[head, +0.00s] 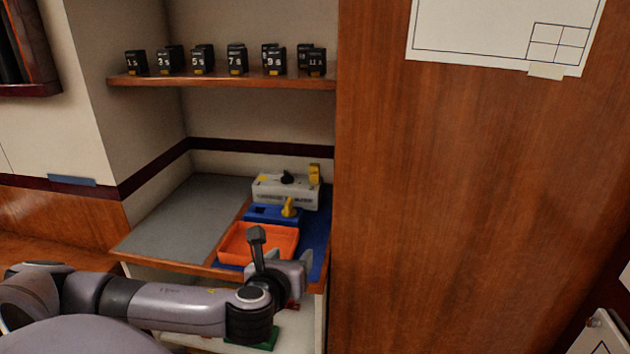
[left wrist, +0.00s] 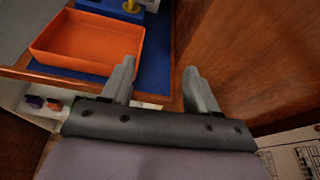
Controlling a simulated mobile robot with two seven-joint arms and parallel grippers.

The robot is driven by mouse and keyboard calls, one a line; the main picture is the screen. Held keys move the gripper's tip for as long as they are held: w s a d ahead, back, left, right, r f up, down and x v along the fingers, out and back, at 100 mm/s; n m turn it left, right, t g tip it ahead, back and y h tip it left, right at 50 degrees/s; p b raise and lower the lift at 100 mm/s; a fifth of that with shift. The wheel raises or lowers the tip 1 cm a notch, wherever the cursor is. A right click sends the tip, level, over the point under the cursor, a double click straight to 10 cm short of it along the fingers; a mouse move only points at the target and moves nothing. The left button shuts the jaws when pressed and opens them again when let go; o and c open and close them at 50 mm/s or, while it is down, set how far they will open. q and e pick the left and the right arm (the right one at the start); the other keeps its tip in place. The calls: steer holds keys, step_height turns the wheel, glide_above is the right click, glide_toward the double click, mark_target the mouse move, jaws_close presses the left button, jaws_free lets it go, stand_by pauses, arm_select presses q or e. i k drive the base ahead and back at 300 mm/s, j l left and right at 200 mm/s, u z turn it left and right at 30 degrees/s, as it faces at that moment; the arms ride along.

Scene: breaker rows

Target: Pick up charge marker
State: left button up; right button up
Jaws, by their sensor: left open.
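A yellow piece (head: 289,207) stands upright on a blue block (head: 262,213) behind the orange tray; I take it for the charge marker, but no label on it is readable. Its lower part shows at the top edge of the left wrist view (left wrist: 131,6). My left gripper (head: 291,257) is open and empty over the counter's front edge, nearer to me than the yellow piece and apart from it. In the left wrist view, the gripper's spread fingers (left wrist: 159,70) have nothing between them. My right gripper is not in view.
An orange tray (head: 260,243), seemingly empty, sits left of the gripper. A white box (head: 287,190) with a black knob and a yellow part stands behind the blue block. A wooden wall (head: 430,200) closes the right side. Numbered black breakers (head: 237,60) line the upper shelf. The grey mat (head: 190,220) is clear.

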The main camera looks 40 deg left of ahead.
mark_target(314, 168)
steer(key=i+j, duration=0.7)
steer(key=i, duration=0.15)
